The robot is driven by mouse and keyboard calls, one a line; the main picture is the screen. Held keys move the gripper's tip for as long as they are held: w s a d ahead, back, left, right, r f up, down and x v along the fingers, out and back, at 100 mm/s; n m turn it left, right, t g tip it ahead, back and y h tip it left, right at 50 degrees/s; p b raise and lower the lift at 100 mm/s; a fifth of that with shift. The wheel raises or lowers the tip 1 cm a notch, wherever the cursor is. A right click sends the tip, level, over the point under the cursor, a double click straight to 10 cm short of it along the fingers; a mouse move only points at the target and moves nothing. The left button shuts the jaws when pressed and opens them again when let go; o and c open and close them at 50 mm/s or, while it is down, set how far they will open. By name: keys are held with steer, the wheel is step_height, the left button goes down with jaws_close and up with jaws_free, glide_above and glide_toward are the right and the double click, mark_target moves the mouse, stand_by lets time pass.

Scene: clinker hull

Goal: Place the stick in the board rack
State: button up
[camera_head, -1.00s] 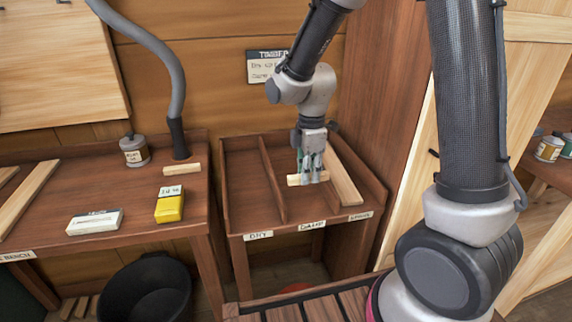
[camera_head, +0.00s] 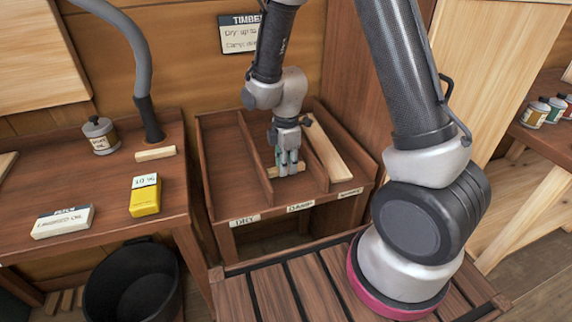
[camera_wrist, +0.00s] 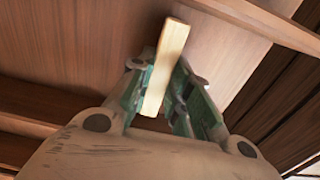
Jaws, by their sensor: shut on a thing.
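My gripper (camera_head: 289,168) is shut on a short pale wooden stick (camera_head: 272,172). The stick also shows between the green-padded fingers in the wrist view (camera_wrist: 167,60). The board rack (camera_head: 222,185) is a dark brown tray with low walls and dividers splitting it into bays. My gripper and the stick are over or inside the middle bay, behind the label reading DAMP (camera_head: 300,207). The stick lies crosswise in the bay. I cannot tell whether it touches the rack floor. The fingers hide its middle in the head view.
A long pale board (camera_head: 328,150) lies in the rack's right bay. The left bay, labelled DRY (camera_head: 244,221), is empty. On the left bench are another short stick (camera_head: 155,154), a yellow box (camera_head: 145,196), a white box (camera_head: 63,221) and a can (camera_head: 101,135).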

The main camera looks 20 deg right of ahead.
steer(key=shift+f, duration=0.25)
steer(key=o, duration=0.8)
steer(key=shift+o, duration=0.2)
step_height(320, 180, up, 12)
steer(key=s+d+r+m+t, duration=0.2)
steer(key=s+d+r+m, duration=0.6)
steer(key=r, duration=0.4)
steer(key=s+d+r+m+t, duration=0.1)
steer(key=s+d+r+m, duration=0.1)
steer(key=s+m, duration=0.3)
steer(key=s+d+r+m+t, duration=0.1)
steer(key=s+d+r+m, duration=0.1)
steer(key=s+d+m, duration=0.3)
steer(key=shift+s+r, duration=0.4)
steer(key=shift+s, duration=0.15)
